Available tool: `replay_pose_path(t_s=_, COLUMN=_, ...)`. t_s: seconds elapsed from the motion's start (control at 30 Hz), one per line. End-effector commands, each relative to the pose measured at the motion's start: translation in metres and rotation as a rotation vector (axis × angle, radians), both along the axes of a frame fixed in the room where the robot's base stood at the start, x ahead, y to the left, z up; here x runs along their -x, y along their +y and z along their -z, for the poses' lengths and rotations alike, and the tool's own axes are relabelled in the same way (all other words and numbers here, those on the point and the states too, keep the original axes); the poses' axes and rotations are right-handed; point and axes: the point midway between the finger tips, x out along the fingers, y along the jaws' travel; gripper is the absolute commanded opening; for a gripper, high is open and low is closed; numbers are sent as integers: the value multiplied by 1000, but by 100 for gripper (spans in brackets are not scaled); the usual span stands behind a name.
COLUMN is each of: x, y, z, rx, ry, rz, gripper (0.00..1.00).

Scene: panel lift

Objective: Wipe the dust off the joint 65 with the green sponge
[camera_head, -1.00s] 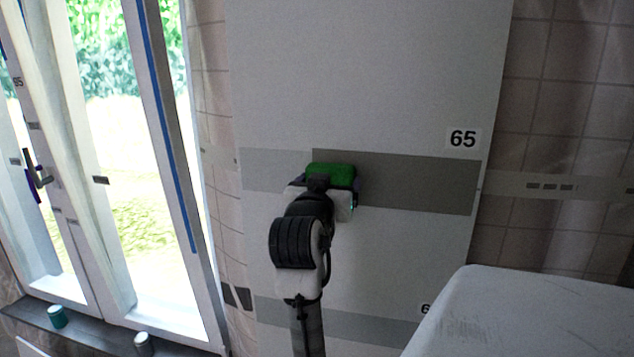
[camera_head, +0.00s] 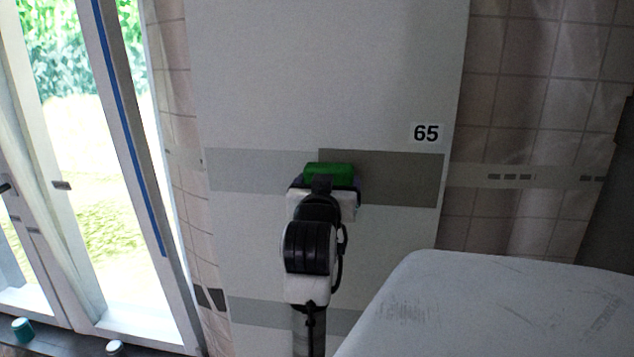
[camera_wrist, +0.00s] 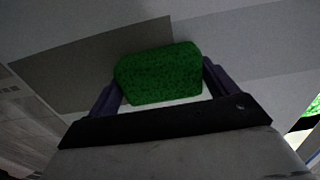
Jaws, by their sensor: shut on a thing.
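The joint 65 is a horizontal band across a pale wall panel, beside the label 65 (camera_head: 426,133). Its right part is a darker, dusty grey stretch (camera_head: 395,180); its left part is a lighter, cleaner stretch (camera_head: 255,172). The green sponge (camera_head: 329,171) is at the border between the two and appears to be against the panel. My gripper (camera_head: 324,184) is shut on the sponge. In the wrist view the sponge (camera_wrist: 158,75) sits between the purple fingers, with the dark stretch (camera_wrist: 90,75) to its left and the lighter stretch (camera_wrist: 235,50) to its right.
A second grey band (camera_head: 250,311) crosses the panel lower down. A large pale rounded surface (camera_head: 500,310) fills the lower right. Tall windows (camera_head: 90,150) stand on the left. A tiled wall (camera_head: 520,110) lies right of the panel.

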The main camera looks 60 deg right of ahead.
Motion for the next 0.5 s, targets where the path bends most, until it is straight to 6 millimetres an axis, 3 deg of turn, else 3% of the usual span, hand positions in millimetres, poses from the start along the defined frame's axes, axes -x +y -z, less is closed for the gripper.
replay_pose_path(t_s=0.5, x=28, y=-13, z=0, rx=-2, ry=0, rz=1, gripper=61)
